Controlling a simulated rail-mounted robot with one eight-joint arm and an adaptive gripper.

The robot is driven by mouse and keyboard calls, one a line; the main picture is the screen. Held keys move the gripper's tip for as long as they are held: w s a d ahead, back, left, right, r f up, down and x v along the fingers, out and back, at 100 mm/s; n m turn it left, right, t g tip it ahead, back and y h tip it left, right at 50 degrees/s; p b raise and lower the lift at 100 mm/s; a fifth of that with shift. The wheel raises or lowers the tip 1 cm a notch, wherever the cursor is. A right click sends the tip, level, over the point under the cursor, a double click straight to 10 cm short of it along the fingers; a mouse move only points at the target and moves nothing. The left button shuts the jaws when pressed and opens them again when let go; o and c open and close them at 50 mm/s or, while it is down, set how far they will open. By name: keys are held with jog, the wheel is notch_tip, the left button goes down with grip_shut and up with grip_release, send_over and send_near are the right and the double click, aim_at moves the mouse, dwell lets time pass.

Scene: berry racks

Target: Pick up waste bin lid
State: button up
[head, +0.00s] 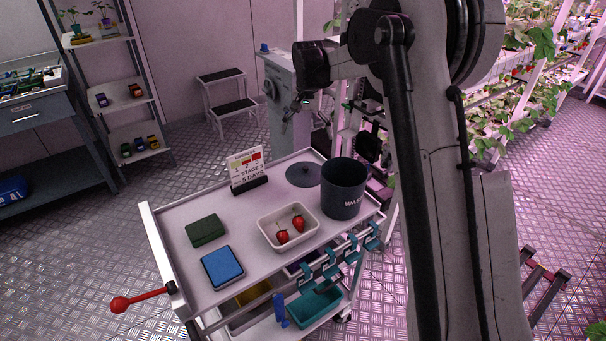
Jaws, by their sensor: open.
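The waste bin lid (303,174) is a dark grey disc with a small knob. It lies flat on the white cart top, just left of the bin. The dark cylindrical waste bin (344,190) stands open on the cart's right part, with partly hidden white lettering on its side. My gripper (289,118) is above and behind the lid, in front of a grey cabinet. Its fingers are open and apart from the lid, and nothing shows between them.
The cart (185,272) also holds a white tray (270,243) with two strawberries, a stage sign (247,168), a green box (206,230) and a blue tablet (222,266). A step stool (228,105) stands behind. Plant racks (510,90) are at right.

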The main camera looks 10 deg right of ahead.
jog(key=f, duration=0.1)
send_over(306, 167)
jog(key=f, duration=0.7)
jog(key=shift+w+f, duration=0.2)
jog(key=shift+f, duration=0.2)
jog(key=shift+s+f, duration=0.15)
jog(key=shift+f, duration=2.75)
jog(key=shift+s, duration=0.1)
jog(key=c, duration=1.6)
jog(key=shift+c, duration=0.7)
